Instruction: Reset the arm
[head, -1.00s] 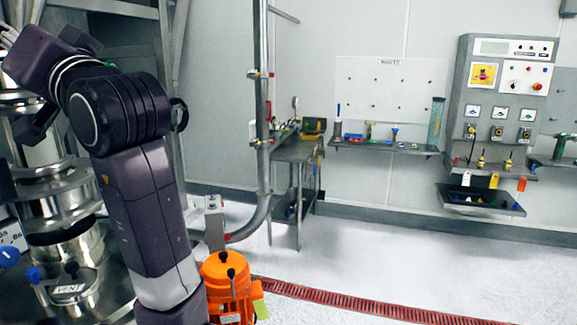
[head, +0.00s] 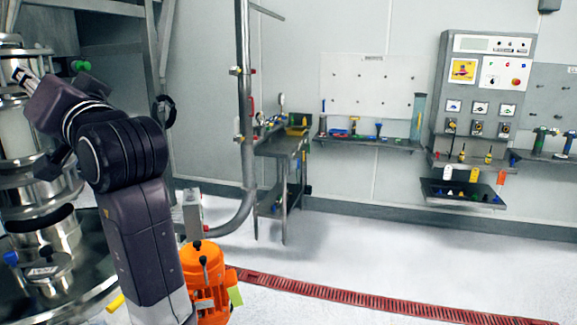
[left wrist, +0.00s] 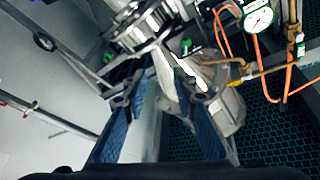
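My left arm rises from the bottom left of the head view, bent at the elbow. Its gripper (head: 24,76) is at the upper left, in front of the steel sifter column (head: 45,235). In the left wrist view, the two blue-padded fingers of my left gripper (left wrist: 160,88) stand apart with a gap between them. Steel sifter parts (left wrist: 142,28) lie beyond the fingertips, and no held object shows between the fingers. Contact with the sifter cannot be told. My right arm and gripper are not in view.
An orange motor (head: 203,278) stands close beside my left arm. A vertical pipe (head: 245,110) and a steel side table (head: 281,148) are behind it. A control panel (head: 485,85) and shelves line the back wall. The floor right of the red drain (head: 350,299) is clear.

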